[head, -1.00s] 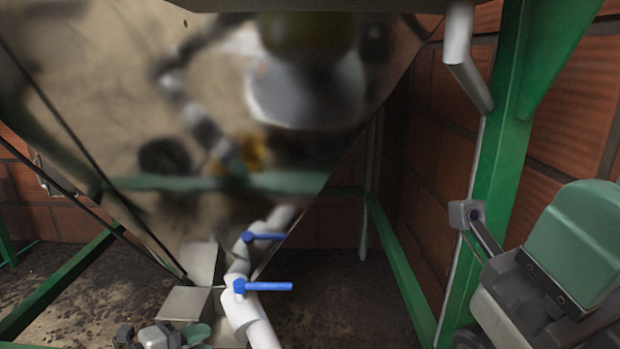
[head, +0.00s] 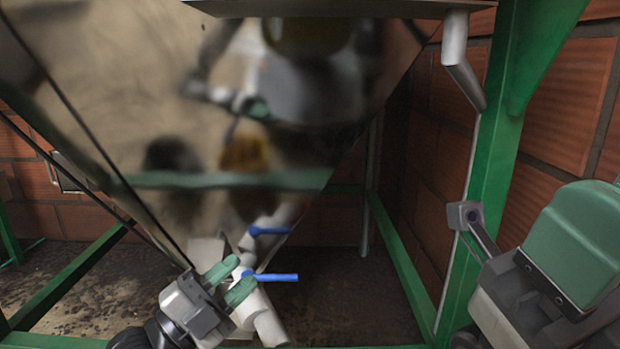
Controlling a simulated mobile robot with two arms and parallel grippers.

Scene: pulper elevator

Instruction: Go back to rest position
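My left gripper (head: 238,278) is at the lower left of the middle in the head view. At the lower right, a large grey and green part (head: 578,245) looks like my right gripper seen close up. Its opening does not show.
A shiny hopper (head: 110,110) hangs above the pipe and mirrors blurred shapes. A green frame post (head: 497,150) stands at the right, and green beams run near the floor. Brick walls (head: 560,100) close off the back and right. Dark floor (head: 345,300) lies open right of the pipe.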

